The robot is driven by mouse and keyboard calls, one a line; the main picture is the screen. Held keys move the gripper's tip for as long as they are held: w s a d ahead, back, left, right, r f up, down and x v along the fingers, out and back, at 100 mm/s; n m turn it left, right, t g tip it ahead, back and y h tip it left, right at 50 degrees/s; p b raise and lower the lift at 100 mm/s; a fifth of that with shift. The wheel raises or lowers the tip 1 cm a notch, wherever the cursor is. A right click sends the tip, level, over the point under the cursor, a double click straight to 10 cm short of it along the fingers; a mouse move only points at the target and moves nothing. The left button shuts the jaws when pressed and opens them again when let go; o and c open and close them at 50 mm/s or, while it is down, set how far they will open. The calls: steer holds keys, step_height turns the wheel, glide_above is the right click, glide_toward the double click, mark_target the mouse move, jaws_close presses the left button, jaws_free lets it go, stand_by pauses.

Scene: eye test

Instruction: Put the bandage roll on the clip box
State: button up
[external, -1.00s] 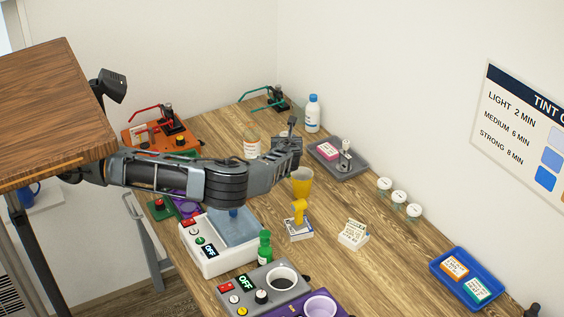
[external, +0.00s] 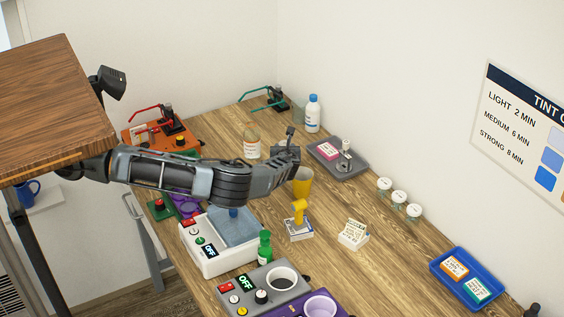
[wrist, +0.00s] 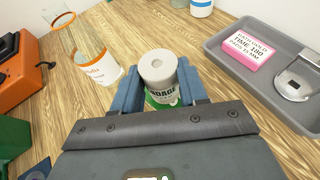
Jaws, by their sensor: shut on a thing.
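My gripper (wrist: 163,92) is shut on the bandage roll (wrist: 160,70), a white upright cylinder with a hole in its top and dark lettering on its side. Its lower end is partly hidden by my wrist, and a green patch shows there. I cannot tell for sure which box is the clip box. A pink box with a white label (wrist: 250,50) lies in the grey tray, right of my gripper; it also shows in the external view (external: 327,150).
The grey tray (wrist: 222,58) also holds a metal device (wrist: 300,82). A jar (wrist: 98,68) stands left of the roll, and a white bottle (external: 313,113) behind.

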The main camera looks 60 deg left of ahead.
steer(key=o, duration=1)
steer(key=shift+f, duration=0.1)
steer(key=shift+r, duration=0.25)
steer(key=b+v, duration=0.1)
steer(key=v, duration=1.1)
steer(key=shift+f, duration=0.1)
